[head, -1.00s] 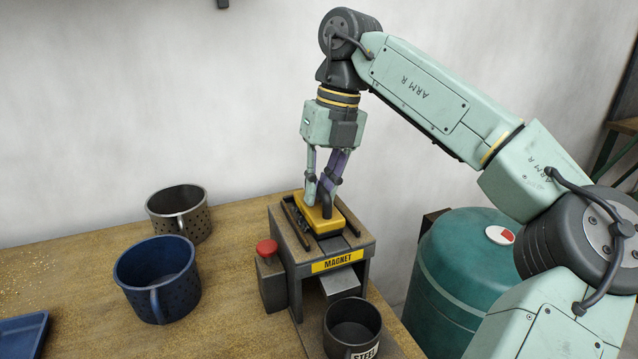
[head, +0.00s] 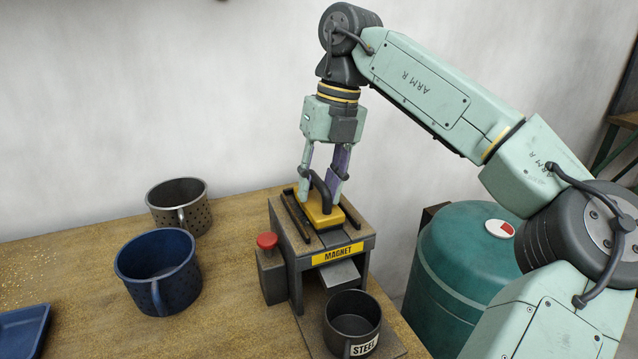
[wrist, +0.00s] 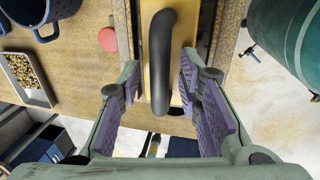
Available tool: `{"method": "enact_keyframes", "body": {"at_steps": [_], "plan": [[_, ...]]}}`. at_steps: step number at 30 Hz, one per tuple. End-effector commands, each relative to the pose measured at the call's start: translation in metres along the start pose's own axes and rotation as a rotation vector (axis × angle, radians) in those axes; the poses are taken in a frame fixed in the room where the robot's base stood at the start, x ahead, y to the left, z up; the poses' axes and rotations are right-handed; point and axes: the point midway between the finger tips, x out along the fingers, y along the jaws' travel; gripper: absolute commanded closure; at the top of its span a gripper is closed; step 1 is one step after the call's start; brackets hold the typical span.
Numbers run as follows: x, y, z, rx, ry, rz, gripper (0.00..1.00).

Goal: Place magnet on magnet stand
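The magnet (head: 317,212) is a yellow block with a black arched handle. It rests on top of the magnet stand (head: 352,237), a grey stand with a yellow "MAGNET" label, between two dark rails. My gripper (head: 322,190) is just above the magnet, with its fingers spread apart on either side of the handle. In the wrist view the handle (wrist: 161,62) lies between the open purple-padded fingers (wrist: 167,110), with clear gaps on both sides. The magnet's underside is hidden.
A red button (head: 267,241) sits on a box left of the stand. A dark "STEEL" cup (head: 352,325) stands in front. A blue mug (head: 158,275) and a grey perforated mug (head: 180,208) are at left. A green drum (head: 465,270) stands at right.

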Motion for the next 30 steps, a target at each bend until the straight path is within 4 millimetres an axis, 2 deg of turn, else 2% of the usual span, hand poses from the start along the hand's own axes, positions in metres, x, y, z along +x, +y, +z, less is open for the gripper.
{"method": "enact_keyframes", "body": {"at_steps": [4, 12, 15, 19, 30], "plan": [[-0.014, 0.001, 0.001, 0.001, -0.002, -0.002, 0.68], [-0.061, 0.001, 0.000, 0.002, -0.001, -0.002, 0.68], [-0.072, 0.000, 0.001, 0.003, -0.001, -0.003, 0.68], [-0.078, 0.001, 0.000, 0.000, 0.000, -0.001, 0.68], [-0.078, 0.000, 0.000, 0.000, 0.000, 0.000, 0.68]]}}
